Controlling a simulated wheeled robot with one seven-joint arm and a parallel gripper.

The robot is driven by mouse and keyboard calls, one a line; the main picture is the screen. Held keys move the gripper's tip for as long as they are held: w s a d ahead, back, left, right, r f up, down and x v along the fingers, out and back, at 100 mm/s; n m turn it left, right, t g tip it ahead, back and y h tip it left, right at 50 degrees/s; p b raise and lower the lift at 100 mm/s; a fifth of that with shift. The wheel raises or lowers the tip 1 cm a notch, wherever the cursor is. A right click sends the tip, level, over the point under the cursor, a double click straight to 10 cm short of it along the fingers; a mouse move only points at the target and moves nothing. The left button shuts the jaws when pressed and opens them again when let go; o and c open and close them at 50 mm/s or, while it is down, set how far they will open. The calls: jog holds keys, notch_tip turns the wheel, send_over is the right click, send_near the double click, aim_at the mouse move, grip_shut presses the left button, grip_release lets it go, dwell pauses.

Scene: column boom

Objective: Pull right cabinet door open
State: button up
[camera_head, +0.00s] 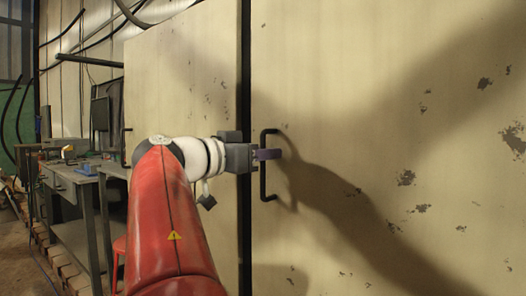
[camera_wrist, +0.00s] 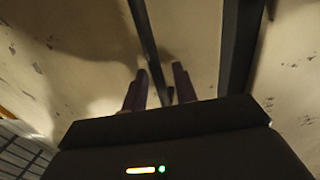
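The right cabinet door (camera_head: 360,100) is a large cream panel with worn patches, and it looks closed. Its black vertical bar handle (camera_head: 263,183) is near the door's left edge. My gripper (camera_head: 268,154) reaches the handle at about its middle. In the wrist view, my gripper's two purple fingers (camera_wrist: 159,70) stand apart. The thin dark handle bar (camera_wrist: 145,28) runs between them, closer to the left finger. I see no clear grip on it. The left cabinet door (camera_head: 190,75) is beside it, beyond a dark vertical strip (camera_head: 244,60).
A grey metal workbench (camera_head: 65,175) with items on it stands at the left, with a red stool (camera_head: 119,250) near it. Pipes and cables (camera_head: 90,30) run along the back wall. My arm's shadow falls on the right door.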

grip_shut()
dwell(0.4)
